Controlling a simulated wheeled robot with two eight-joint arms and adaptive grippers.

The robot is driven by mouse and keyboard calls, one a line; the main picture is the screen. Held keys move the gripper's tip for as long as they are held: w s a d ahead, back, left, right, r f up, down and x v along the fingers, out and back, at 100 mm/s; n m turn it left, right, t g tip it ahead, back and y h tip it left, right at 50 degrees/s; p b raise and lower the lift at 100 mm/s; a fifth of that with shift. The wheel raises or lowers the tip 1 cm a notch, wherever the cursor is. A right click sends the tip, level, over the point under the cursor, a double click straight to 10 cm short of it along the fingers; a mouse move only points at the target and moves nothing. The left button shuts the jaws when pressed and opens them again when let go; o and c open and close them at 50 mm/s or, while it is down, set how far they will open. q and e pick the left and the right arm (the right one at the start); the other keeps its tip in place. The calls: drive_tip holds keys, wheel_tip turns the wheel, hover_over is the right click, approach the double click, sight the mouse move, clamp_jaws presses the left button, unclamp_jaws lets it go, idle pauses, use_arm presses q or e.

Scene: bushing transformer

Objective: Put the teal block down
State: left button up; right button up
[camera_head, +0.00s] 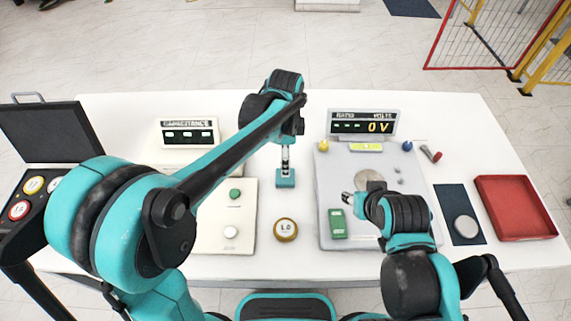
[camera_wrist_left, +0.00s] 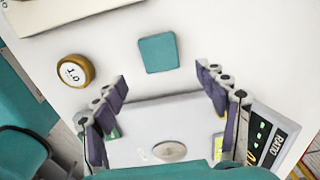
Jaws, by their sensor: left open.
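The teal block (camera_head: 286,180) sits on the white table between the two instruments. In the left wrist view the teal block (camera_wrist_left: 158,53) lies flat on the table, apart from both fingers. My left gripper (camera_head: 285,160) points down just above the block in the head view. In the left wrist view my left gripper (camera_wrist_left: 165,88) has its fingers spread wide, with nothing between them. My right gripper (camera_head: 348,198) is over the grey ratio unit (camera_head: 329,178), near a green block (camera_head: 337,223); its finger opening is too small to judge.
A round yellow-rimmed 1.0 weight (camera_head: 286,229) stands in front of the teal block. The capacitance unit (camera_head: 188,133) is at the left. A red tray (camera_head: 515,207) and a dark mat (camera_head: 450,200) with a light disc are at the right. An open black case (camera_head: 45,133) is at the far left.

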use_arm(q)
drive_tip(key=s+a+r+n+t, duration=0.3)
drive_tip(key=s+a+r+n, duration=0.3)
drive_tip(key=a+n, duration=0.25)
drive_tip(key=s+a+f+n+t, duration=0.1)
drive_tip(key=s+a+n+t, duration=0.3)
drive_tip(key=s+a+n, duration=0.4)
drive_tip(key=shift+s+a+f+n, duration=0.4)
drive_tip(key=shift+a+n, duration=0.25)
drive_tip(key=shift+n, duration=0.1)
use_arm(e)
drive_tip(key=shift+r, duration=0.35)
wheel_tip(320, 180, down, 3)
drive_tip(key=b, duration=0.2)
drive_tip(key=shift+b, duration=0.3)
use_arm(q)
wheel_tip(320, 180, down, 2)
drive_tip(key=shift+f, duration=0.25)
use_arm(e)
drive_tip(key=shift+r, duration=0.25)
use_arm(q)
drive_tip(key=shift+o, duration=0.2)
